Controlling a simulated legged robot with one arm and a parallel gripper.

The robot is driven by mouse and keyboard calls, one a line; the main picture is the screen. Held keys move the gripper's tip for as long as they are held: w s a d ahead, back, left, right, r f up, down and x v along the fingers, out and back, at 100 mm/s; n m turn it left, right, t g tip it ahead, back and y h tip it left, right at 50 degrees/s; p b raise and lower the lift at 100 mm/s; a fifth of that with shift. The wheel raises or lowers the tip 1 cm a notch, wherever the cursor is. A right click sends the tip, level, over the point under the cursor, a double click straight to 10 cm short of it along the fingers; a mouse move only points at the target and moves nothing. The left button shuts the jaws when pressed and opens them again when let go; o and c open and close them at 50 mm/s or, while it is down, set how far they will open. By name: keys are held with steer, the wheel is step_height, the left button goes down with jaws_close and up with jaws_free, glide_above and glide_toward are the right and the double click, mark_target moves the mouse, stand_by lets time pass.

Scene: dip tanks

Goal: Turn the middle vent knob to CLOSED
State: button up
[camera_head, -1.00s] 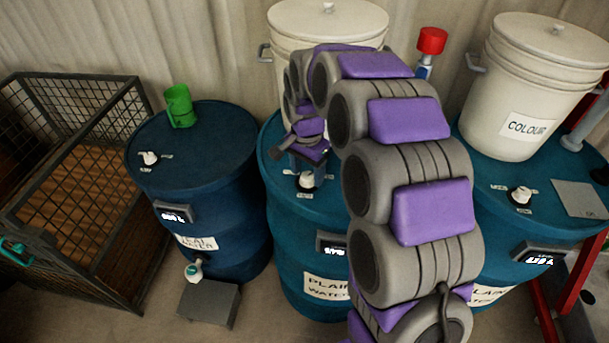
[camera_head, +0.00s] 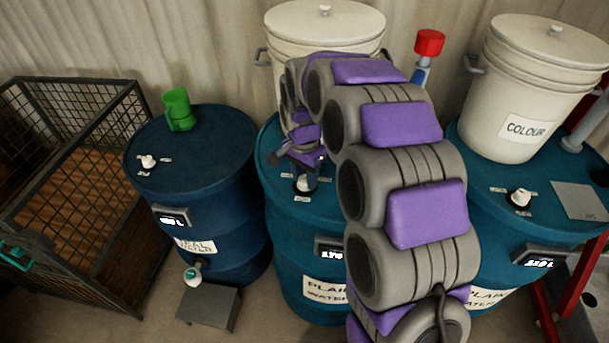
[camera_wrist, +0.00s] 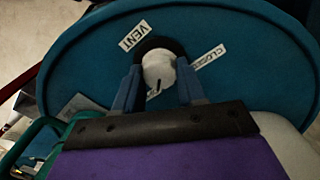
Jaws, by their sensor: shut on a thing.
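The middle vent knob (camera_head: 303,184) is white and stands on the lid of the middle blue drum (camera_head: 335,205). In the wrist view the knob (camera_wrist: 158,68) sits between the two blue fingers of my gripper (camera_wrist: 158,86), which is shut on it. A short dark mark shows on the knob's lower side. A VENT label (camera_wrist: 134,35) lies at the knob's upper left and a CLOSED label (camera_wrist: 208,57) at its right. In the head view my gripper (camera_head: 304,172) is over the knob and partly hidden by my wrist.
A left blue drum (camera_head: 195,150) carries a green jug (camera_head: 179,110) and its own white knob (camera_head: 148,161). A right drum (camera_head: 500,220) has another knob (camera_head: 520,197). A mesh crate (camera_head: 75,180) is left.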

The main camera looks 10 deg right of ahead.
steer(key=shift+s+a, duration=0.1)
steer(key=shift+n+p, duration=0.3)
steer(key=shift+p, duration=0.1)
steer(key=n+p, duration=0.2)
steer(key=p, duration=0.1)
steer(key=shift+s+r+n, duration=0.1)
steer(key=shift+s+n, duration=0.05)
steer(key=shift+n, duration=0.25)
steer(key=n+p, duration=0.3)
steer(key=n, duration=0.1)
steer(key=shift+s+n+p, duration=0.1)
steer(key=shift+n+p, duration=0.2)
steer(key=shift+p, duration=0.05)
steer(key=n+p, duration=0.3)
steer(key=n, duration=0.2)
steer(key=shift+p, duration=0.3)
steer(key=shift+f+n+p, duration=0.2)
steer(key=shift+n+p, duration=1)
steer(key=shift+n, duration=1.2)
steer(key=shift+d, duration=0.2)
